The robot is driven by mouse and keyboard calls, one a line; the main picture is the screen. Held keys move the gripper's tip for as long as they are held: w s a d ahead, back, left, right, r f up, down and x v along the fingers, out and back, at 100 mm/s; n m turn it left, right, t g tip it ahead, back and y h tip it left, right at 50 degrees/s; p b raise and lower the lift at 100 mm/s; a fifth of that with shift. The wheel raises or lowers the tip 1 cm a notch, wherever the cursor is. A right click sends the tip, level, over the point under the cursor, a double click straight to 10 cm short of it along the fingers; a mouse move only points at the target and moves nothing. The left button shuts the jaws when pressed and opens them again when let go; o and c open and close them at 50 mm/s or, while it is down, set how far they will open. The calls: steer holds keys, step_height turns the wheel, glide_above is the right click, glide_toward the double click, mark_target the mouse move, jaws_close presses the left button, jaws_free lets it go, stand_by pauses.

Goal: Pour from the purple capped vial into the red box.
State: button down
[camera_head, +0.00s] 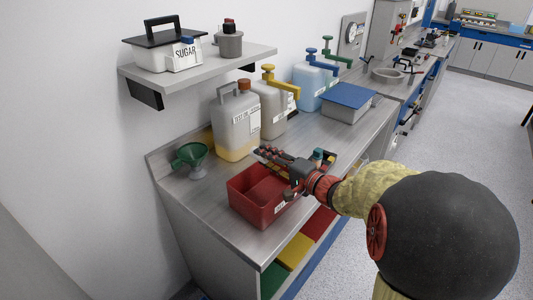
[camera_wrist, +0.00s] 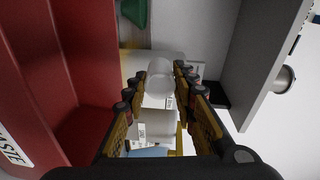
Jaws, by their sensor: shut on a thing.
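The red box (camera_head: 247,207) is open-topped and stands near the front edge of the steel bench. The vial cannot be made out in the head view.
A large jug (camera_head: 237,128) with yellowish liquid stands just behind the gripper, and a green funnel (camera_head: 190,155) is to the left. More jugs and a blue-lidded box (camera_head: 348,103) stand farther right. A wall shelf (camera_head: 200,65) hangs above.

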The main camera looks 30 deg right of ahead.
steer(key=r+g+p, duration=0.1)
steer(key=g+p, duration=0.1)
steer(key=p, duration=0.3)
steer(key=shift+w+a+r+h, duration=0.1)
steer(key=shift+w+h, duration=0.05)
steer(key=shift+h, duration=0.15)
steer(key=shift+r+p, duration=0.1)
steer(key=shift+p, duration=0.25)
steer(key=g+p, duration=0.1)
steer(key=p, duration=0.2)
steer(key=shift+w, duration=0.1)
steer(key=shift+r, duration=0.1)
steer(key=g+p, duration=0.1)
steer(key=p, duration=0.1)
steer(key=shift+r+h+p, duration=0.3)
steer(key=shift+p, duration=0.1)
steer(key=shift+w+g+p, duration=0.1)
steer(key=shift+g+p, duration=0.2)
steer(key=shift+p, duration=0.05)
steer(key=g+p, duration=0.1)
steer(key=p, duration=0.4)
steer(key=r+g+p, duration=0.1)
steer(key=p, duration=0.3)
steer(key=shift+w+g+h+p, duration=0.15)
steer(key=shift+g+h+p, duration=0.25)
steer(key=shift+f+p, duration=0.1)
steer(key=shift+p, duration=0.55)
